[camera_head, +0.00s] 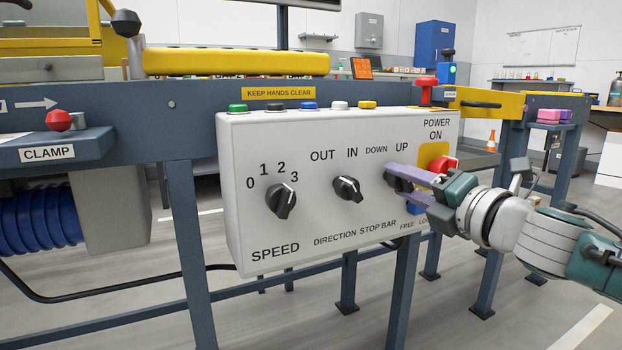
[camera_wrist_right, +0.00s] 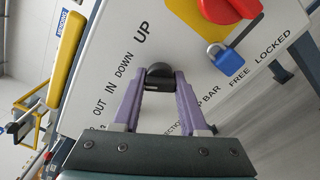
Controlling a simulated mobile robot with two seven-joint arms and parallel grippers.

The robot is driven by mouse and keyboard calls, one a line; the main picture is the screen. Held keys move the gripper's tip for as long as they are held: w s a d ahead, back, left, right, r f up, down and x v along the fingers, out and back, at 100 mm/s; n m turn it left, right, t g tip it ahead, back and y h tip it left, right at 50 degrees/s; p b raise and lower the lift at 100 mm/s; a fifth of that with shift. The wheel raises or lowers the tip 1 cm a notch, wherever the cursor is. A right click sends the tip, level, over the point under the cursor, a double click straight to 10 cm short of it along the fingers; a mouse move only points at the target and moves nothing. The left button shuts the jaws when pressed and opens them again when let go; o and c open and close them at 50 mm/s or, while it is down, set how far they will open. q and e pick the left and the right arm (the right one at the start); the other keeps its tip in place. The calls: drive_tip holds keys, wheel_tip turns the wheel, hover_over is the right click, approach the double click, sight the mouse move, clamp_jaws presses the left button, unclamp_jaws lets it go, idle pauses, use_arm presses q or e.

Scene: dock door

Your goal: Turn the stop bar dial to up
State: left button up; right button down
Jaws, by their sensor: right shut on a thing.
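The stop bar dial (camera_head: 393,183) is a small black knob on the white control box (camera_head: 300,215), below the words DOWN and UP. My right gripper (camera_head: 398,172) comes in from the right and its purple fingers are shut on the dial. In the right wrist view the dial (camera_wrist_right: 160,74) sits between the two fingertips, and the right gripper (camera_wrist_right: 159,90) holds it from both sides. The fingers hide part of the dial, and I cannot tell where its pointer stands. My left gripper is not in view.
The direction dial (camera_head: 347,188) and speed dial (camera_head: 281,201) are to the left. Close to my gripper are the red power switch (camera_wrist_right: 228,8) and a blue padlock (camera_wrist_right: 224,56).

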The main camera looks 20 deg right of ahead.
idle(0.3)
drive_tip(key=shift+r+m, duration=0.1)
drive_tip(key=shift+m, duration=0.2)
drive_tip(key=shift+m+p, duration=0.65)
drive_tip(key=shift+m, duration=0.45)
drive_tip(key=m+p, duration=0.1)
drive_tip(key=m, duration=0.2)
drive_tip(key=shift+r+m, duration=0.1)
drive_tip(key=shift+m, duration=0.2)
drive_tip(key=m+p, duration=0.2)
drive_tip(key=m, duration=0.2)
drive_tip(key=shift+m, duration=0.7)
drive_tip(key=shift+c, duration=2.2)
unclamp_jaws()
